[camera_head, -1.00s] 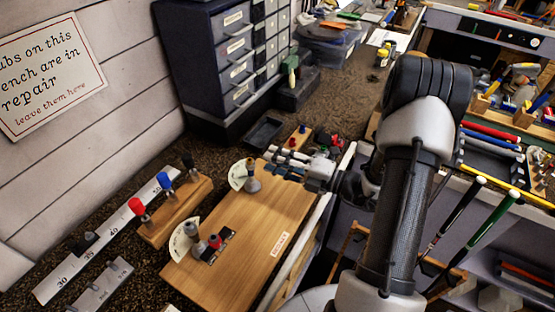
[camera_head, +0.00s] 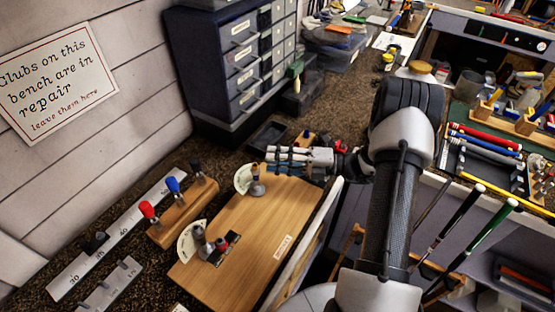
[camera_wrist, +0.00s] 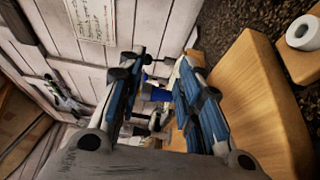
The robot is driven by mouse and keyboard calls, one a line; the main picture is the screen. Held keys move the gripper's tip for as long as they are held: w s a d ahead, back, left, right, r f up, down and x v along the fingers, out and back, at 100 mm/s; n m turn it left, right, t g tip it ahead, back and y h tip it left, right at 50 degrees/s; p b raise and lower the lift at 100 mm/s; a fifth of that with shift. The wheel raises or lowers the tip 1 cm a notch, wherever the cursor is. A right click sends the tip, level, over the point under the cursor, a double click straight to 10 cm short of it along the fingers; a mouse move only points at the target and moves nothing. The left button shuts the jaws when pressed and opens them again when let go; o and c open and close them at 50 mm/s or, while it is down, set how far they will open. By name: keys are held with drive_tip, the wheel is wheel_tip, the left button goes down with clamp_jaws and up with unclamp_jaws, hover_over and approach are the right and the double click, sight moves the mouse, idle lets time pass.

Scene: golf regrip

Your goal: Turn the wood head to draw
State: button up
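A wooden board (camera_head: 240,235) lies on the bench and carries two white fan-shaped dials. The near dial (camera_head: 190,242) has a grey post (camera_head: 199,238) beside a dark plate with a red-topped part. I cannot tell which post is the wood head, and the dial marks are too small to read. My gripper (camera_head: 270,162) is just above and behind the far post, fingers pointing left. In the wrist view its fingers (camera_wrist: 157,72) are apart with nothing clearly held between them.
A wooden block (camera_head: 183,212) holds red, blue and black-handled tools left of the board. A numbered ruler (camera_head: 120,232) lies beyond it. A drawer cabinet (camera_head: 225,75) stands behind, with a dark tray (camera_head: 268,137) before it. A wall sign (camera_head: 55,80) hangs at left.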

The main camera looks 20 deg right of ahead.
drive_tip(key=o, duration=0.3)
drive_tip(key=v, duration=1.2)
drive_tip(key=shift+s, duration=0.1)
